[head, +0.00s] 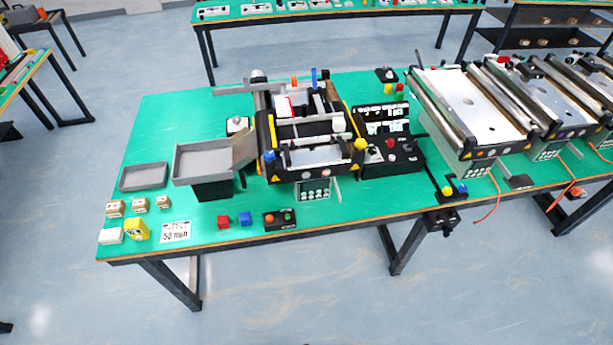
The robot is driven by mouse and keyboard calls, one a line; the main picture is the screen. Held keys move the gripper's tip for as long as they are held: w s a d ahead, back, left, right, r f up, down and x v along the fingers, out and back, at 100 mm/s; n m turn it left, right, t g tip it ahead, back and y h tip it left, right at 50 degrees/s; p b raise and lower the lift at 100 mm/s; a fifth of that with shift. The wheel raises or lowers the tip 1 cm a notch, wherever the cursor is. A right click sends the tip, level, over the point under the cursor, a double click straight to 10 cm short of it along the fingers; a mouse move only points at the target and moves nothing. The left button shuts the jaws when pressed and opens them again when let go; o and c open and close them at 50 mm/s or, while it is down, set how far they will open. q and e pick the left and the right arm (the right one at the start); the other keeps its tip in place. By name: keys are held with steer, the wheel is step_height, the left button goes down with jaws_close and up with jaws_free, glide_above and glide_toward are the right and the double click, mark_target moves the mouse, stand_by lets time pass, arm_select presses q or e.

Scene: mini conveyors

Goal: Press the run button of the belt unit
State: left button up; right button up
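The belt unit (312,160), a black and grey mini conveyor with yellow edges, stands on the green table. In front of it, near the table's front edge, is a small black button box (279,229) with an orange-red button (269,219) and a green button (288,216). Its label is too small to read. A black control panel (392,165) with a red button (391,143) stands at the unit's right. I cannot tell from lettering which button is the run button. Neither of my grippers is in view.
A grey tray (204,160) on a black stand, a flat tray (144,177) and small boxes are further left. More conveyors (470,105) stand at right. The table's front strip is mostly clear.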

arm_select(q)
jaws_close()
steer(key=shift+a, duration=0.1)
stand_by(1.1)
